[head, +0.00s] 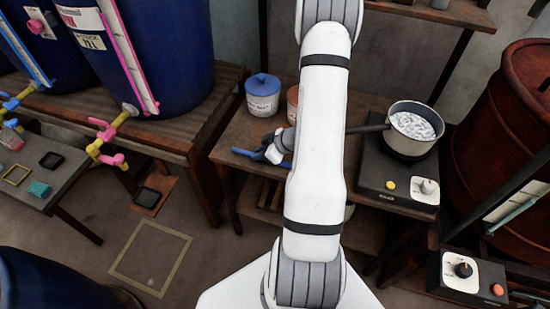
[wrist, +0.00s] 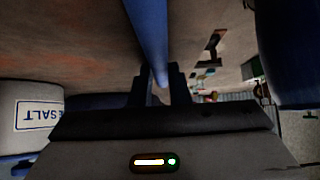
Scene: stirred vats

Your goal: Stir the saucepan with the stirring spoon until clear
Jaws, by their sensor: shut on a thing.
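The saucepan (head: 404,147) stands upright on a dark hot plate at the right of the bench in the head view. Its contents (head: 412,125) look white and lumpy or cloudy. Its dark handle (head: 368,129) points left and passes behind my arm. My gripper (head: 272,152) is left of my arm, over the bench and well apart from the pan. It is shut on a blue rod, seemingly the stirring spoon (head: 245,153). In the wrist view the blue rod (wrist: 149,35) runs between the fingers (wrist: 161,82). The spoon's far end is not clear to see.
The hot plate (head: 372,170) has a knob and a yellow button. A blue-lidded jar (head: 263,98) and an orange jar (head: 293,99) stand behind my gripper; a SALT label (wrist: 38,115) shows upside down in the wrist view. A rusty drum (head: 500,130) stands right of the bench (head: 232,135).

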